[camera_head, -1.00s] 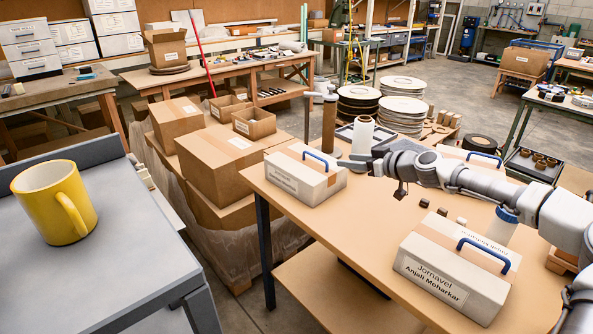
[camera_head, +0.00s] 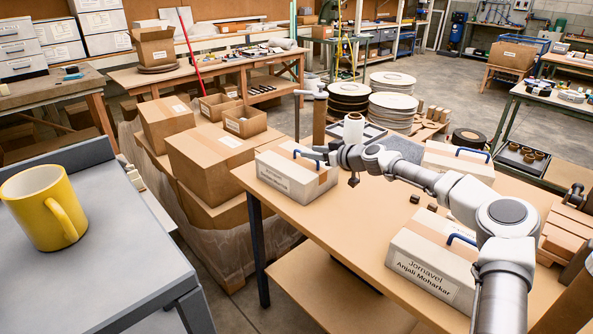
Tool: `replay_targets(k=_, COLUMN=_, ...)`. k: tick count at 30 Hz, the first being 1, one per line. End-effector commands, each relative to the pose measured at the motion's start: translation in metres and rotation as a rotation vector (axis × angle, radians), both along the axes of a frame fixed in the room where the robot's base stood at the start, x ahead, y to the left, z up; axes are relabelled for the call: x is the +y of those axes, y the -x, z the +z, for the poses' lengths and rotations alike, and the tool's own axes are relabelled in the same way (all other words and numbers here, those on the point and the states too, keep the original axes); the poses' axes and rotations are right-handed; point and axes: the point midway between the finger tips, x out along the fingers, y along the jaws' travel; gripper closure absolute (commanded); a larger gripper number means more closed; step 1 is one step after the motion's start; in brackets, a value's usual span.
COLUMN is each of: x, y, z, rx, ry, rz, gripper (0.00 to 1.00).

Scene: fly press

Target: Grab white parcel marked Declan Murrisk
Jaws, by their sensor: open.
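A white parcel (camera_head: 292,178) with brown tape and a blue handle stands at the far left corner of the table. Its label has two lines, too small to read surely. My gripper (camera_head: 318,153) is open at the right end of this handle, close to it; contact cannot be told. I cannot read Declan Murrisk anywhere.
Small dark blocks (camera_head: 415,199) lie mid-table. The tabletop (camera_head: 345,225) in front of the arm is clear. A grey bench with a yellow mug (camera_head: 43,207) is at left.

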Motion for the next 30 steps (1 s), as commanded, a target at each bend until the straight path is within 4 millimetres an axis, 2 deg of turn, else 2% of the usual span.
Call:
replay_targets(k=7, x=0.025, y=-0.017, z=-0.006, rx=0.000, ry=0.001, rz=0.002, gripper=0.50)
replay_targets(k=12, x=0.035, y=-0.028, z=-0.011, rx=0.000, ry=0.000, rz=-0.001, gripper=0.50)
replay_targets(k=23, x=0.038, y=-0.031, z=-0.014, rx=0.001, ry=0.001, rz=0.000, gripper=0.50)
replay_targets(k=30, x=0.038, y=-0.031, z=-0.014, rx=0.001, ry=0.001, rz=0.000, gripper=0.93)
